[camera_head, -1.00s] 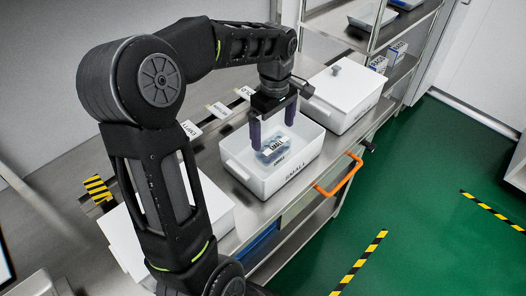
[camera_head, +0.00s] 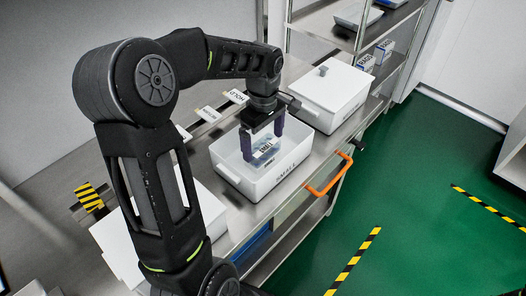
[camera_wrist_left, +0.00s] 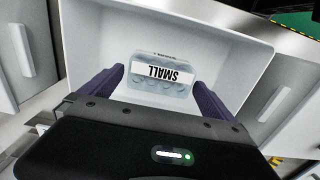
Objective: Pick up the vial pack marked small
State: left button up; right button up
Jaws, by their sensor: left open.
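The vial pack marked SMALL (camera_head: 265,148) lies inside the white open box marked SMALL (camera_head: 285,174). In the left wrist view the pack (camera_wrist_left: 162,77) is a clear, bluish pack with a white label, lying on the box floor. My left gripper (camera_head: 263,146) points down into the box, with its purple fingers on either side of the pack. In the left wrist view the left gripper (camera_wrist_left: 162,85) is open, its fingers apart from the pack with a gap on both sides. My right gripper is not in view.
A lidded white box (camera_head: 332,97) stands on the steel bench behind. Another white container (camera_head: 203,212) is partly hidden by my arm. Label cards (camera_head: 237,96) lie along the bench's back. An orange handle (camera_head: 329,176) sticks out in front.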

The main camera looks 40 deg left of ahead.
aim_at(263, 145)
pick_arm(q)
notch_tip(263, 145, down, 4)
jog(key=shift+s+r+p, duration=0.1)
jog(key=shift+r+p, duration=0.05)
jog(key=shift+p, duration=0.4)
jog(key=shift+f, duration=0.4)
jog(key=shift+c, duration=0.6)
jog(key=c, duration=1.1)
jog(key=shift+r, duration=0.15)
notch_tip(263, 145, up, 10)
jog(key=shift+f+b, duration=0.1)
jog(key=shift+b, duration=0.7)
